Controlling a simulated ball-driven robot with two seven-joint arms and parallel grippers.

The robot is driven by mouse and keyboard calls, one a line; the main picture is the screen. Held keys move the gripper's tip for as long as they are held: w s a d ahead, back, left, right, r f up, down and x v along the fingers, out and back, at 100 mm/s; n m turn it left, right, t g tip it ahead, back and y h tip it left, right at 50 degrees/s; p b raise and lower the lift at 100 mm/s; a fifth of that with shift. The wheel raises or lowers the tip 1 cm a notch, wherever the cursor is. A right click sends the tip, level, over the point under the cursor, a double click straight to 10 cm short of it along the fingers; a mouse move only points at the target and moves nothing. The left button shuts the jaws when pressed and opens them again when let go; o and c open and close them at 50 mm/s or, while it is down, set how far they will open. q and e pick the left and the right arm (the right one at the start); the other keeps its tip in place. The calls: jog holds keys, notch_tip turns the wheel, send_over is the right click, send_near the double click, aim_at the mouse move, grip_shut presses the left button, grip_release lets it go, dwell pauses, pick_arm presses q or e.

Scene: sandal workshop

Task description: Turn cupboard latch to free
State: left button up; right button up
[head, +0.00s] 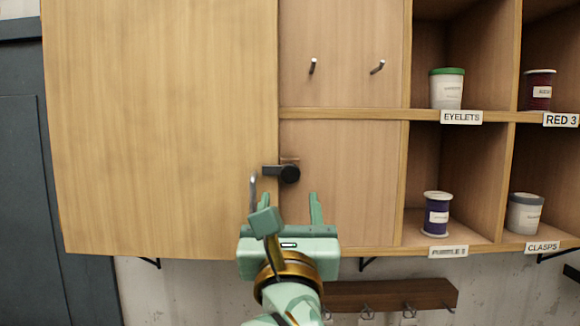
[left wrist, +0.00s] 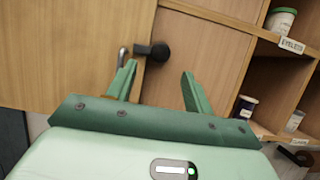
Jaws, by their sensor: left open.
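The cupboard latch (head: 288,174) is a round black knob with a short dark bar pointing left, level, across the edge of the closed cupboard door (head: 160,120). In the left wrist view the latch (left wrist: 158,51) lies beyond the fingertips, between them, with its bar to the left. A small wooden-brown plate shows just above the knob. My left gripper (head: 287,204) is open and empty, just below the latch and apart from it. Its fingers (left wrist: 157,76) also show in the left wrist view. My right gripper is not in view.
A grey metal door handle (head: 253,188) stands out left of the latch, close to my left finger. Two hooks (head: 312,66) are above. Shelves at right hold a green-lidded tub (head: 447,88), a purple spool (head: 437,213) and a grey-lidded tub (head: 525,212). A hook rail (head: 385,294) is below.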

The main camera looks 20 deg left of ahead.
aim_at(290, 177)
pick_arm(q)
jog(key=p+x, duration=0.1)
jog(key=x, duration=0.5)
jog(key=shift+p, duration=0.3)
jog(key=shift+w+a+r, duration=0.1)
jog(key=shift+w+r, duration=0.15)
jog(key=shift+w, duration=0.2)
jog(key=shift+w+a, duration=0.1)
jog(key=shift+w, duration=0.1)
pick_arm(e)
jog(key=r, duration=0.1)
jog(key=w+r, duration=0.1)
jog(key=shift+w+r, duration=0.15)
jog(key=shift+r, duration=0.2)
pick_arm(q)
jog(key=c, duration=1)
